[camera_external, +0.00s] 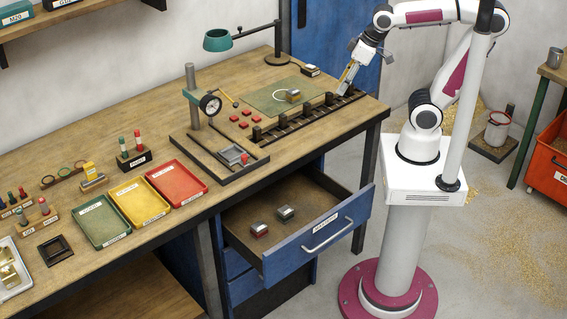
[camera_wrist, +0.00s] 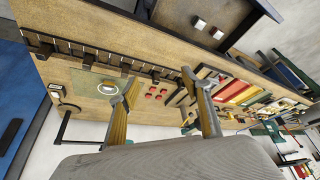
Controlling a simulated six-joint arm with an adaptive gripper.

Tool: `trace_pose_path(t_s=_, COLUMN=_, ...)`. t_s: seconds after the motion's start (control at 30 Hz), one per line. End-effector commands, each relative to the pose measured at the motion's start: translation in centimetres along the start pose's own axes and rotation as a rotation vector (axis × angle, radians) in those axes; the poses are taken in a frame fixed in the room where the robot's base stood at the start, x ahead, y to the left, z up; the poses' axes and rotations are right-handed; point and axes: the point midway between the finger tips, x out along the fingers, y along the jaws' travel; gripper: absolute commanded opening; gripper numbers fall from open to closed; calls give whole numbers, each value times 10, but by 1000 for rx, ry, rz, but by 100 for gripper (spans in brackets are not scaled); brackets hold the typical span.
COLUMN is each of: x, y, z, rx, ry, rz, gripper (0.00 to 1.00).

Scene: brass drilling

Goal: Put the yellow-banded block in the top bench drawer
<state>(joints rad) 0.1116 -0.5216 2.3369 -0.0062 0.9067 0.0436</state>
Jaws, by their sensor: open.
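A small metal block with a yellowish band (camera_external: 293,96) sits on the green mat (camera_external: 268,103) at the bench's far right; in the wrist view the block (camera_wrist: 107,88) is small and its band is unclear. My gripper (camera_external: 344,88) is open and empty, above the bench's right end near the slotted rail, right of the block and apart from it. Its two fingers (camera_wrist: 158,96) spread wide in the wrist view. The top bench drawer (camera_external: 262,215) is pulled open, with a red-banded block (camera_external: 259,230) and a dark-banded block (camera_external: 285,212) inside.
A black slotted rail (camera_external: 310,116) with upright stops runs along the mat's front. A drill stand (camera_external: 192,100), several red pieces (camera_external: 245,118) and a lamp (camera_external: 217,40) stand nearby. Green, yellow and red trays (camera_external: 177,186) lie left. The drawer has free floor around its blocks.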

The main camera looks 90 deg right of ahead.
Motion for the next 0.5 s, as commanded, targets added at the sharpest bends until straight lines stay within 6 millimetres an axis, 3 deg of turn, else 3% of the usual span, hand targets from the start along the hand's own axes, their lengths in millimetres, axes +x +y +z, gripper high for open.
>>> trace_pose_path(t_s=0.23, x=-9, y=-17, z=40, rx=-91, ry=47, rz=-36, gripper=48)
trace_pose_path(t_s=0.5, x=-10, y=-23, z=61, rx=-138, ry=70, rz=-55, gripper=48)
